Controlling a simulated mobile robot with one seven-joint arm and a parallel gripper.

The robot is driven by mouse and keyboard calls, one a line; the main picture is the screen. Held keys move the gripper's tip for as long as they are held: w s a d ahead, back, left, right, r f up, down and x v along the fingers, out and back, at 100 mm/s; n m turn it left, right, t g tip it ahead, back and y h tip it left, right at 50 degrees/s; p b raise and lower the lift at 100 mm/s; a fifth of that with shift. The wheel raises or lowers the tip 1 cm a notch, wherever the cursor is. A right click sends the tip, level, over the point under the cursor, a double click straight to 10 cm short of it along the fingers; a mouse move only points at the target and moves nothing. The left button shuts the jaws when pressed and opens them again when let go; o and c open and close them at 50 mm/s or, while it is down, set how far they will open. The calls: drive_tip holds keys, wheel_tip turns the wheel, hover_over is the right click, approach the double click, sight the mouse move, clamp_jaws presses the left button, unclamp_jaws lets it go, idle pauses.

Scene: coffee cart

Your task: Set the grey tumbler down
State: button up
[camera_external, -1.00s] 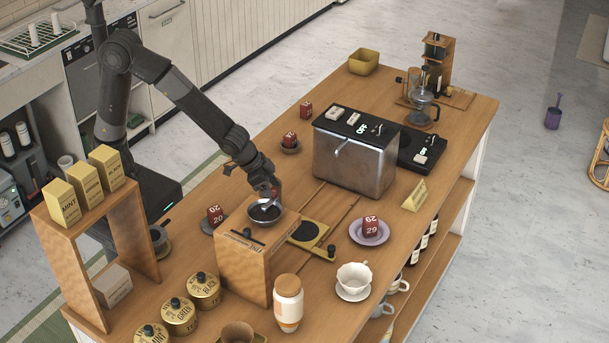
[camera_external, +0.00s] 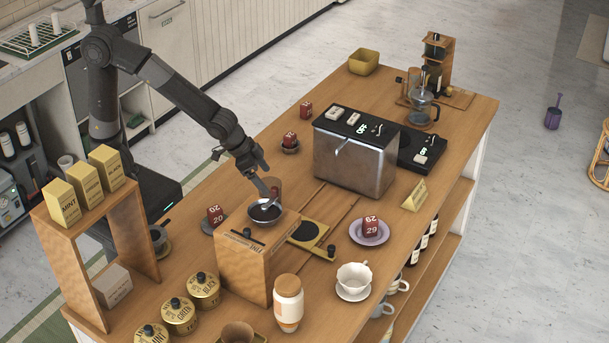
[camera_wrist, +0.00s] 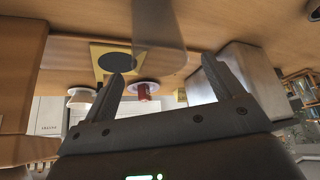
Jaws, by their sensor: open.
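The grey tumbler (camera_wrist: 158,28) is see-through and stands on the wooden counter, its base at the top of the wrist view, which looks upside down. In the external view the tumbler (camera_external: 275,185) shows faintly behind the wooden box, partly hidden by it and the bowl. My gripper (camera_wrist: 165,75) is open, with one finger to each side of the tumbler's line and the tumbler beyond the fingertips. In the external view my gripper (camera_external: 268,193) is low beside the tumbler; the exact gap is hard to tell.
A wooden box (camera_external: 245,265) with a metal bowl (camera_external: 265,213) stands just in front. A steel machine (camera_external: 355,160) is to the right. Red numbered blocks on saucers stand around, one on a lilac saucer (camera_external: 383,238). Bare counter lies behind, left of the machine.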

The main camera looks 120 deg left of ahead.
drive_tip(key=s+d+r+m+h, duration=0.1)
drive_tip(key=s+d+r+m, duration=0.2)
drive_tip(key=s+d, duration=0.6)
drive_tip(key=s+d+r+m+h, duration=0.2)
drive_tip(key=s+d+r+m, duration=0.1)
drive_tip(key=s+d+r, duration=0.4)
drive_tip(key=s+d, duration=0.3)
drive_tip(key=s, duration=0.2)
drive_tip(key=shift+s+m+t, duration=0.2)
drive_tip(key=shift+m+t, duration=0.1)
drive_tip(key=shift+r, duration=0.1)
idle(0.5)
